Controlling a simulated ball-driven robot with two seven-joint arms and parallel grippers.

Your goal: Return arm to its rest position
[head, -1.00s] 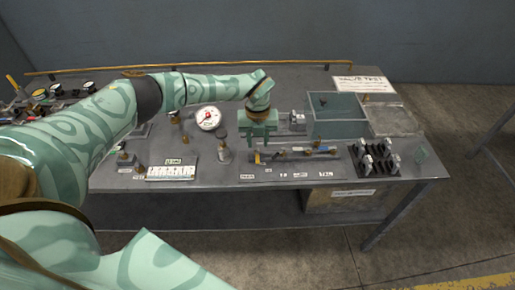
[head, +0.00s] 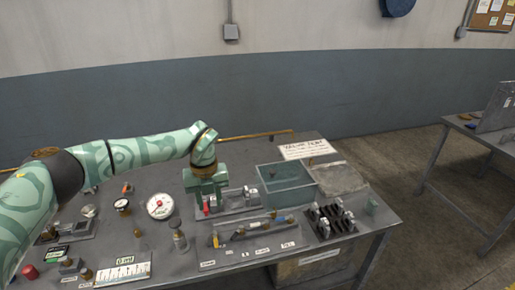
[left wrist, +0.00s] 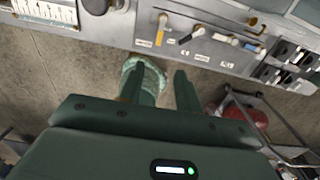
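My left arm (head: 130,155) comes in from the left with patterned green links and reaches across the view. Its gripper (head: 206,203) appears in front of the workbench's fixtures in the head view. In the left wrist view the two dark green fingers (left wrist: 158,90) stand apart with nothing between them, so the gripper is open and empty. Floor shows past the fingertips there, with the bench's front edge above. My right gripper is in neither current view.
The workbench (head: 225,275) holds a gauge (head: 160,206), a clear teal bin (head: 288,197), a dark rack (head: 328,222) and a sign (head: 307,149). A second table (head: 455,150) stands at right. A red round object (left wrist: 245,118) and metal frame show below the bench in the left wrist view.

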